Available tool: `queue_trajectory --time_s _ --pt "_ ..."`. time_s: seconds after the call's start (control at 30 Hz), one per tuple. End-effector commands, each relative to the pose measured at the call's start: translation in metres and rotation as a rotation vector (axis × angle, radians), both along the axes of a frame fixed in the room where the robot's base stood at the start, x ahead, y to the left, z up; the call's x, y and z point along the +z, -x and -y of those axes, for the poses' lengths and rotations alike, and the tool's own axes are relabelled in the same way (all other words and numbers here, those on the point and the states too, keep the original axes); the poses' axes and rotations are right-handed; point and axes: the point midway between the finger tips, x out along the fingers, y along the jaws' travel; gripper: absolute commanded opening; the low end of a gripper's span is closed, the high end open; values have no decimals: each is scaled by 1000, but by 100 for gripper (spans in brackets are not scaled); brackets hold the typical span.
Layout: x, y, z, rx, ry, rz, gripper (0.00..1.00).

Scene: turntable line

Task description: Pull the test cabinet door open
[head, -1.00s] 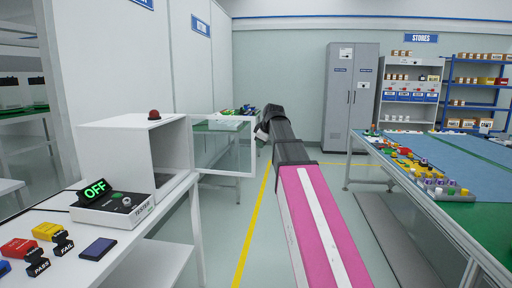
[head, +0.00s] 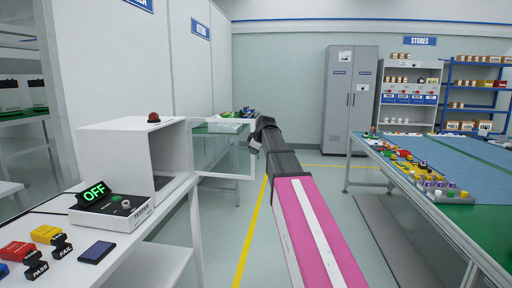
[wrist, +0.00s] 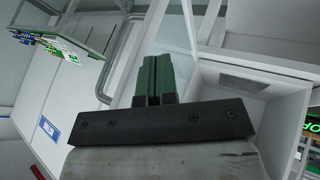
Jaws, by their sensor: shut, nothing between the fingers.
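The white test cabinet (head: 112,155) stands on the bench at the left, a red dome on its top. Its clear door (head: 222,152) with a pale frame stands open, swung out to the right. The cabinet's open inside shows in the wrist view (wrist: 245,105), tilted. My gripper (head: 256,138) is at the door's free outer edge; I cannot tell if it touches. In the wrist view my gripper's green fingers (wrist: 157,78) are shut together and empty, beside the pale door frame (wrist: 181,35).
A tester box (head: 112,208) with a green OFF sign sits before the cabinet, near red and yellow stamps and a dark blue pad (head: 97,252). A long table (head: 450,215) with small parts stands at the right. The floor between is clear.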

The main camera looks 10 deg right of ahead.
Motion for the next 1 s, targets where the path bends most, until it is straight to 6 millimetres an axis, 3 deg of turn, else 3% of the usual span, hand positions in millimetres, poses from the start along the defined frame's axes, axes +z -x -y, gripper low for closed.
queue_trajectory --time_s 0.03,0.2,0.77,0.87,1.0 --pt "2 -12 4 -1 0 1 0" --pt "2 -25 8 -1 0 1 0" --pt "1 -33 12 -1 -1 0 0" --pt "2 -46 16 -1 0 1 0" --pt "2 -79 27 -1 0 -1 0"
